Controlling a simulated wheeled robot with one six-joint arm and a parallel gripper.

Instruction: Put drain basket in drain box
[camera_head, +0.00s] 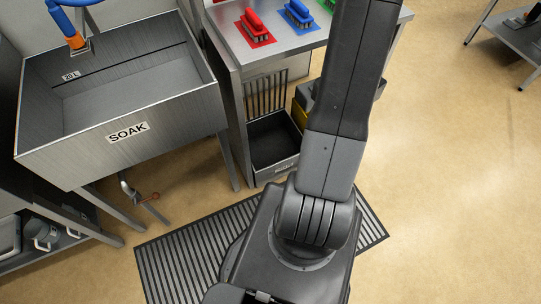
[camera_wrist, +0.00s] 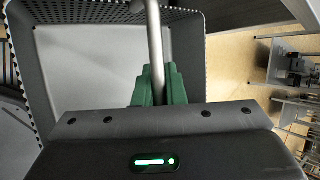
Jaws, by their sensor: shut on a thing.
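The drain basket (camera_wrist: 38,75) fills the left and middle of the wrist view, a grey basket with small holes along its upper walls and a pale, bare floor. My gripper (camera_wrist: 157,85) has green fingers shut on its light metal handle bar (camera_wrist: 155,40). In the head view my arm hides the gripper and the basket. An open dark box (camera_head: 274,142), which looks like the drain box, stands low under the worktable. A small label on its front is too small to read clearly. The box's right part is hidden behind my arm.
A steel sink marked SOAK (camera_head: 128,131) stands at the left. The worktable (camera_head: 232,42) carries red (camera_head: 256,28) and blue (camera_head: 298,14) brushes on mats. A floor grate (camera_head: 185,255) lies below. A shelf (camera_head: 510,45) stands far right; the right floor is clear.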

